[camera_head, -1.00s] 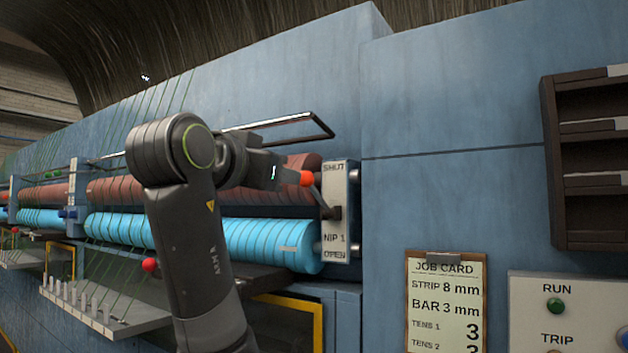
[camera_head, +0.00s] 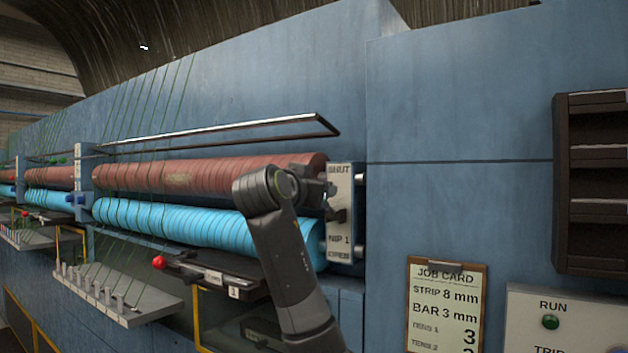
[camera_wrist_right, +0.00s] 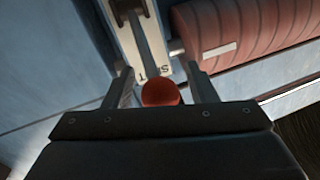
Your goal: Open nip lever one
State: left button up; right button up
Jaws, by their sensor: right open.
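The nip 1 plate (camera_head: 341,222) is pale, marked SHUT at the top and OPEN at the bottom, at the right end of the rollers. It also shows in the right wrist view (camera_wrist_right: 128,42). The lever's red knob (camera_wrist_right: 160,93) sits between the fingers of my open right gripper (camera_wrist_right: 160,78), near the plate's SHUT end. In the head view my right gripper (camera_head: 324,188) is at the plate's upper left and hides the knob. Whether the fingers touch the knob I cannot tell. My left gripper is not in view.
Red rollers (camera_head: 200,173) and blue rollers (camera_head: 180,225) lie left of the plate, with a metal bar (camera_head: 230,130) above. A second red knob (camera_head: 159,262) is lower left. A job card (camera_head: 446,305), run panel (camera_head: 580,310) and dark rack (camera_head: 600,190) are right.

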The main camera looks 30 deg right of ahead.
jog(key=c, duration=0.4)
grip_shut()
